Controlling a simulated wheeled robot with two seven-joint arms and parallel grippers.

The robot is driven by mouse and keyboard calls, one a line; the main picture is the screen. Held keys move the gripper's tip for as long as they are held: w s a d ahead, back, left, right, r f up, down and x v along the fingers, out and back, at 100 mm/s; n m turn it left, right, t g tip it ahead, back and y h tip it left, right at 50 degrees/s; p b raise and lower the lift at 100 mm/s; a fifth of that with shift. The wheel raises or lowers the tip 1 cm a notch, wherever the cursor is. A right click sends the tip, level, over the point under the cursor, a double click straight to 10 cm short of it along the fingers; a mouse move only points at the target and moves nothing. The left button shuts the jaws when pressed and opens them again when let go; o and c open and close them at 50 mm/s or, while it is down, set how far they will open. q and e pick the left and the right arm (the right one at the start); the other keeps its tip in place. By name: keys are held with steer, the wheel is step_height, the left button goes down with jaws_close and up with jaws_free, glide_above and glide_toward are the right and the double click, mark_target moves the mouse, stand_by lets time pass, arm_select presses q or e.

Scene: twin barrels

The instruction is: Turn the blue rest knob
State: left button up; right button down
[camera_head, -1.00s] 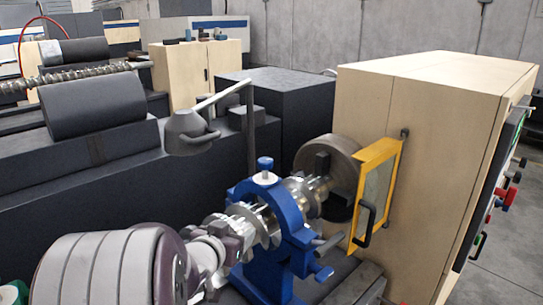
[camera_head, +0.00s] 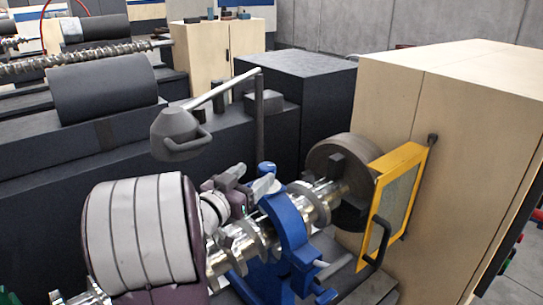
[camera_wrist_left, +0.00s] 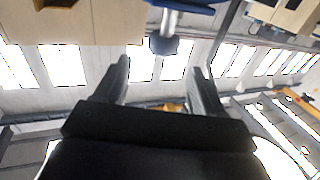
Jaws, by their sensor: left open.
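The blue rest knob (camera_head: 266,169) sits on top of the blue steady rest (camera_head: 291,222), which stands around a shiny crankshaft-like workpiece (camera_head: 243,243) in the lathe. My left gripper (camera_head: 260,183) comes in from the left close beside the knob and partly covers its lower part. In the left wrist view the knob (camera_wrist_left: 163,45) shows upside down on a grey stem. It appears between the two spread, open fingers (camera_wrist_left: 160,67), near their tips. I cannot tell whether either finger touches it. My right gripper is not in view.
A round chuck (camera_head: 345,167) and a yellow-framed guard (camera_head: 401,180) stand right of the rest, before a large wooden cabinet (camera_head: 405,95). A grey lamp (camera_head: 178,132) on an arm hangs behind my left arm. Dark machine blocks fill the back.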

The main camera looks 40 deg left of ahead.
mark_target(271, 163)
arm_select(q)
steer(key=w, duration=0.3)
steer(key=w+p, duration=0.1)
steer(key=w, duration=0.1)
steer(key=w+a+p, duration=0.1)
steer(key=w, duration=0.2)
steer(key=shift+w+f, duration=0.3)
steer(key=shift+f, duration=0.05)
steer(key=shift+w+d, duration=0.1)
steer(key=shift+w, duration=0.05)
steer(key=shift+s+d+r, duration=0.1)
steer(key=shift+s+r, duration=0.05)
steer(key=shift+s, duration=0.25)
steer(key=shift+w, duration=0.3)
steer(key=c, duration=1)
steer(key=shift+o, duration=0.2)
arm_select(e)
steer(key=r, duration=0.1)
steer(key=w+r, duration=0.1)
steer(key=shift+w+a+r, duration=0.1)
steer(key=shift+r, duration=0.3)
